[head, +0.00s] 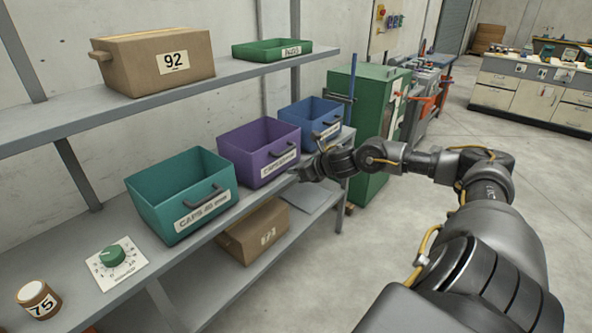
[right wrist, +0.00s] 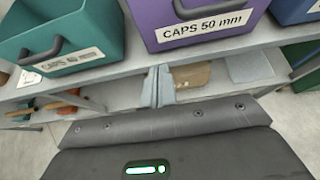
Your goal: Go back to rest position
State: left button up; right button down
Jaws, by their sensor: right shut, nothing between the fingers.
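My right gripper (head: 302,173) is stretched out in front of the shelf, close to the purple bin (head: 262,150). In the right wrist view its fingers (right wrist: 158,86) are together with nothing between them, just below the shelf edge and the purple bin labelled CAPS 50 mm. It appears apart from the bin. The teal bin (head: 182,194) stands left of the purple one, and the blue bin (head: 312,119) stands to its right. My left gripper is not in view.
A dial with a green knob (head: 112,256) and a jar marked 75 (head: 38,298) are on the same shelf. A cardboard box (head: 254,232) sits below. A box marked 92 (head: 158,60) and green tray (head: 272,48) are above. A green cabinet (head: 362,120) stands behind my arm. The right floor is clear.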

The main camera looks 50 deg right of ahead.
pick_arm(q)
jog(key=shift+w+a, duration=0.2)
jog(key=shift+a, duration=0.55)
